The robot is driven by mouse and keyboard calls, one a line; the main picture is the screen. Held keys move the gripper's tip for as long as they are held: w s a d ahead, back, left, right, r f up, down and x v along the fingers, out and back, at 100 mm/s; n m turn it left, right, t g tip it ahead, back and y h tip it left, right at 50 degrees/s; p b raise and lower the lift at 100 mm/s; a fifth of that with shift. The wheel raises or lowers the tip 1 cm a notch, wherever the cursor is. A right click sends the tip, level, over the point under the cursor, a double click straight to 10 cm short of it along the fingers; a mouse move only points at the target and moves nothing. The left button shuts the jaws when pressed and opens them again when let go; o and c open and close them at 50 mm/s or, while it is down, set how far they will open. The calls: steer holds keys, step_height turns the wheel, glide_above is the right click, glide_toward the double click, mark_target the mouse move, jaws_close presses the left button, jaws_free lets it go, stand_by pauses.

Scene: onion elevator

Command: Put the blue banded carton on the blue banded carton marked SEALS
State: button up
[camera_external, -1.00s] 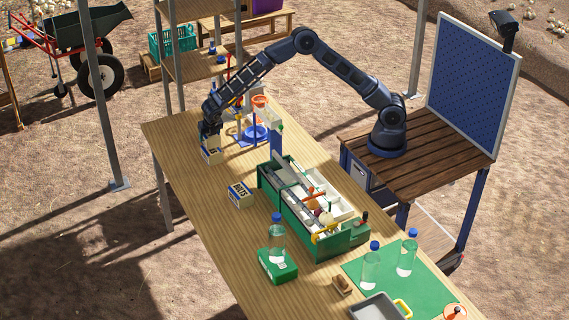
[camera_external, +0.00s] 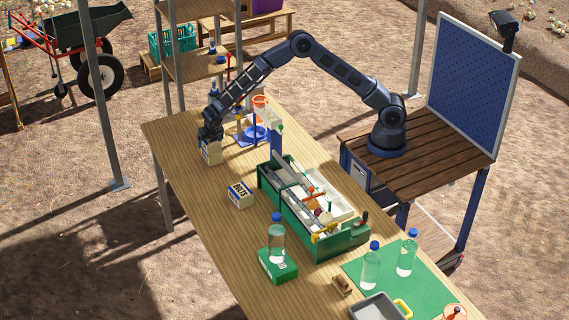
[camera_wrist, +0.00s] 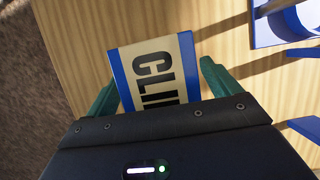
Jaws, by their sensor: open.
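A cream carton with blue bands (camera_wrist: 155,75), its visible lettering reading "CLI", lies between the fingers of my gripper (camera_wrist: 162,92) in the wrist view. The fingers are open, with a gap at the carton's right side; the left finger is close to its left edge. In the external view my gripper (camera_external: 211,135) is over a pale carton (camera_external: 211,153) at the far left of the table. I cannot tell whether this is one carton or a stack. No SEALS lettering is readable in these views.
A carton marked BOLTS (camera_external: 240,195) stands nearer on the table. A blue stand with an orange funnel (camera_external: 260,101) is right of my gripper. A green tool tray (camera_external: 345,240), a bottle on a green box (camera_external: 278,268) and more bottles lie nearer. Bare tabletop surrounds the BOLTS carton.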

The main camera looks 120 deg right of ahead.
steer(key=shift+r, duration=0.1)
steer(key=v, duration=1)
steer(key=shift+a+r, duration=0.15)
steer(key=shift+r, duration=0.1)
steer(key=shift+v, duration=0.95)
steer(key=s+a+r+m+t, duration=0.2)
steer(key=s+a+r+m, duration=0.6)
steer(key=s+a+r, duration=1.5)
steer(key=s+a+f+m+t+y, duration=0.1)
steer(key=s+a+m, duration=0.1)
steer(key=s, duration=0.8)
steer(key=s+a+f+m+y, duration=0.1)
steer(key=s+a+m+y, duration=0.1)
steer(key=s, duration=0.8)
steer(key=s+a+f+m+t+y, duration=0.1)
steer(key=s+a+m, duration=0.3)
steer(key=s, duration=0.7)
steer(key=shift+a+m+t, duration=0.25)
steer(key=shift+m+t, duration=0.05)
steer(key=shift+m, duration=0.7)
